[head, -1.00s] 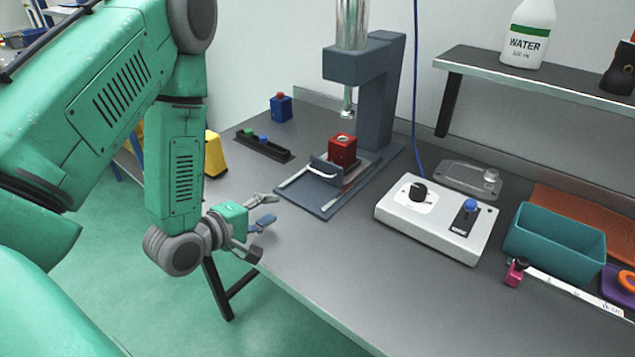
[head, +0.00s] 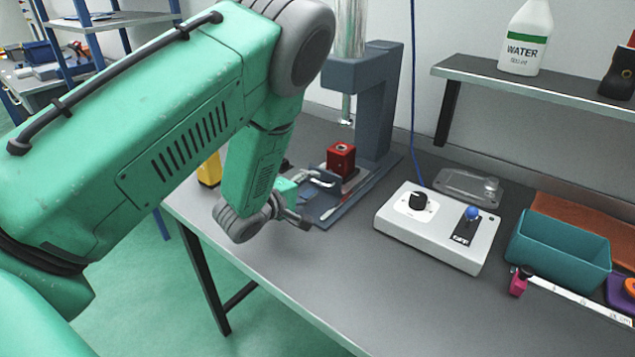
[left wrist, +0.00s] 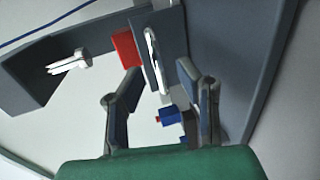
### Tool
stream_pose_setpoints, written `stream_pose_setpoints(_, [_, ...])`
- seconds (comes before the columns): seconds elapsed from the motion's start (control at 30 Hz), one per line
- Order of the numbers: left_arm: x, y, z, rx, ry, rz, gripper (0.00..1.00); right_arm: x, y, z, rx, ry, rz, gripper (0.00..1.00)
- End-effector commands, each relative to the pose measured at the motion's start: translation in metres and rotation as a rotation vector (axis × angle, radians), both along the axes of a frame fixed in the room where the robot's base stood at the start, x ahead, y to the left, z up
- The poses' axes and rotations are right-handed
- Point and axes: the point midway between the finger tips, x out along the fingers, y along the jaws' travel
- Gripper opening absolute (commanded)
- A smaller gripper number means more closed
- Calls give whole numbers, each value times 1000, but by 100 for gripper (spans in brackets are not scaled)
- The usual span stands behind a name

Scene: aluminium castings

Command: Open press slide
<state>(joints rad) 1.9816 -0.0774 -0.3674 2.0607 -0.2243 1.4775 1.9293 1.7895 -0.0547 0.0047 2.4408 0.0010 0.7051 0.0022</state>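The press (head: 375,110) is a dark grey frame at the back of the bench, with a ram hanging over a red block (head: 341,160). The red block sits on the press slide, whose front plate carries a pale bar handle (head: 320,178). My left gripper (head: 306,202) is at the front of the press base, close to the handle, and partly hides the slide and base. In the left wrist view, its two fingers are apart and the handle (left wrist: 153,65) shows between and beyond them, with the red block (left wrist: 126,48) behind. My right gripper is not in view.
A teal bin (head: 558,250) is farther right, below a shelf (head: 530,88) holding a water bottle (head: 526,38). The front middle of the bench is clear.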

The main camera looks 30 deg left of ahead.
Motion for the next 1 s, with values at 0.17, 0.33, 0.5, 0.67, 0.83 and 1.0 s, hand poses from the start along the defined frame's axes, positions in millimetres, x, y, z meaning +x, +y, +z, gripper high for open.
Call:
stream_pose_setpoints(0.17, [20, -2, -5, 1, 1, -1, 30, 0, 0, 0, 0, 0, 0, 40])
stream_pose_setpoints(0.33, [26, -2, -6, 1, 2, 1, 30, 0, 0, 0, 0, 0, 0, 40])
stream_pose_setpoints(0.5, [26, -2, -7, 0, 2, 1, 30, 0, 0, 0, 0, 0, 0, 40])
stream_pose_setpoints(0.67, [26, -2, -7, 0, 2, 0, 0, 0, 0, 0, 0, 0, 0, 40])
stream_pose_setpoints(0.83, [25, -2, -7, 0, 3, 0, 0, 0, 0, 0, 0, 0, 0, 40])
stream_pose_setpoints(1.0, [17, 1, -8, -2, 8, 4, 0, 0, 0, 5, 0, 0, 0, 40])
